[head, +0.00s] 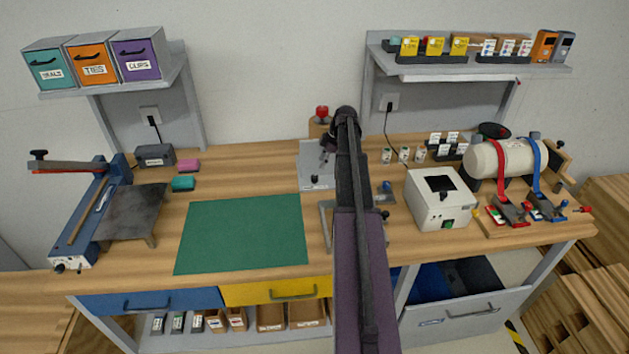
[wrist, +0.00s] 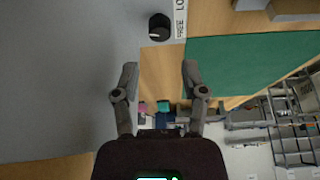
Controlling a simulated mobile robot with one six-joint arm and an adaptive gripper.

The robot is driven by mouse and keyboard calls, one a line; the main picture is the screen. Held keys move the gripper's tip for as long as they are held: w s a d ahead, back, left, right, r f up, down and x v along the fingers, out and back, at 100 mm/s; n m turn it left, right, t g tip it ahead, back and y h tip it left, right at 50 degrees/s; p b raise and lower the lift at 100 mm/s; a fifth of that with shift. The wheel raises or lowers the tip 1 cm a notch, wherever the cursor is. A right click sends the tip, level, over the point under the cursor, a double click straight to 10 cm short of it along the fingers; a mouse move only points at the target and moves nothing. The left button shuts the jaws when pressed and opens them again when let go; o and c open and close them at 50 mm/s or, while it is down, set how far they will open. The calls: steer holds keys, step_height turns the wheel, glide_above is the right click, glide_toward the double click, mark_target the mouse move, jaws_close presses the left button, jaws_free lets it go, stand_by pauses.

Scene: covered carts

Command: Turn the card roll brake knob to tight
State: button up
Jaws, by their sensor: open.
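A round black knob (wrist: 159,27) shows at the top of the wrist view, beside a white label strip (wrist: 181,20). The part of the label I can read looks like "FREE LO"; the rest is cut off. A thin pale line marks the knob, but I cannot tell its setting surely. My gripper (wrist: 160,72) is open and empty, its fingertips apart from the knob, which lies above them in the picture. In the head view my gripper (head: 327,153) is small and dark over a grey plate (head: 308,158) at the back of the bench.
A green mat (head: 243,232) lies on the wooden bench (head: 240,170). A red-topped knob (head: 322,112) stands behind the grey plate. A white box (head: 437,205) and a strapped white roll (head: 497,158) are to the right. My arm hides part of the bench centre.

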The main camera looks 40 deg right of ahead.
mark_target(314, 176)
steer(key=shift+b+x, duration=3.15)
steer(key=shift+x, duration=0.5)
jaws_close()
